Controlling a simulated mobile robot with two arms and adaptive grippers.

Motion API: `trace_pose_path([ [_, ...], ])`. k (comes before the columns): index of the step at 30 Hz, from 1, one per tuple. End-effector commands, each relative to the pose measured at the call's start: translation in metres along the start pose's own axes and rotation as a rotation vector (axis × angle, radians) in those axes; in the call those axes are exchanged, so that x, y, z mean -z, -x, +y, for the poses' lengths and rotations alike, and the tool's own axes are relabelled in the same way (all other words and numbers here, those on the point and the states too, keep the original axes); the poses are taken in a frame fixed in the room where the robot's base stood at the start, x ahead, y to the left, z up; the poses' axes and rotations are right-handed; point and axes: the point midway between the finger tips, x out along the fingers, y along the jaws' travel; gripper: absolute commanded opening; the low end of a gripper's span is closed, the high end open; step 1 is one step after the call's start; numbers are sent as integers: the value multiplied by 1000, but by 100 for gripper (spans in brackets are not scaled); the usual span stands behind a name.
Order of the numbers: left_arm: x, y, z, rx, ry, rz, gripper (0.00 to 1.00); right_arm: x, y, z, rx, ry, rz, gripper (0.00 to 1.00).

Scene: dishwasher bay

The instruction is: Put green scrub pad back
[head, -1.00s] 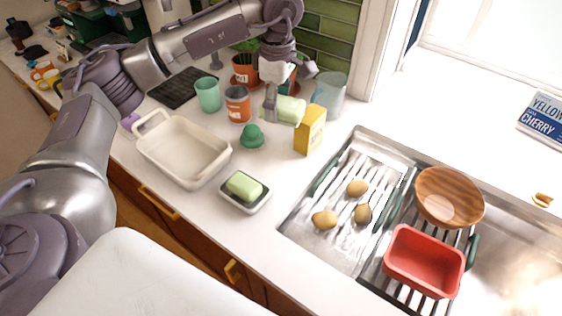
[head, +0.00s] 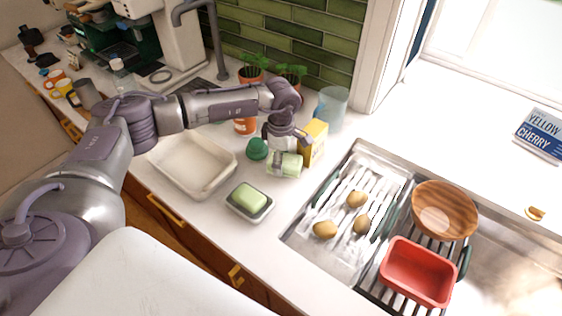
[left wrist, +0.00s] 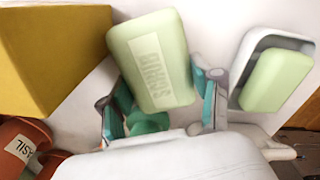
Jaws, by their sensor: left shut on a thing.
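My left gripper (head: 285,150) is shut on the green scrub pad (head: 284,165), a pale green block with a lettered label. The pad is just right of a dark green round-topped thing (head: 257,149) and in front of a yellow box (head: 314,143). In the left wrist view the pad (left wrist: 152,60) sits between the teal-tipped fingers. I cannot tell whether it touches the counter. Another pale green block (head: 249,196) lies in a small white dish (head: 262,213), nearer me; it also shows in the left wrist view (left wrist: 277,80). My right gripper is out of view.
A cream basin (head: 190,190) stands to the left. Potted plants (head: 252,72) and a clear tumbler (head: 331,108) stand behind my arm. On the right, the sink holds several potatoes (head: 326,229), a wooden bowl (head: 444,211) and a red tub (head: 417,273).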

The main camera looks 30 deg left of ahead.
Motion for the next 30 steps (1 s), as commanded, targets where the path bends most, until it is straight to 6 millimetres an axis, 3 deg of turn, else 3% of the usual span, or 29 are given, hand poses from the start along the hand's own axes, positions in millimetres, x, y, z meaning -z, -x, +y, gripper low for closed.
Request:
trace_pose_path([
  [5, 0, -20, 0, 2, 1, 1, 31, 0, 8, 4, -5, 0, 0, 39],
  [16, 0, -26, 0, 0, 0, 0, 31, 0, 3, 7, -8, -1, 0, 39],
  [17, 0, -25, 0, 0, 0, 0, 67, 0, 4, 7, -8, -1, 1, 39],
  [21, 0, -24, 0, 0, 0, 1, 89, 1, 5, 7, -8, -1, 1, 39],
  [30, 0, -23, 0, 0, 0, 0, 89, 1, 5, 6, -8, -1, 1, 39],
])
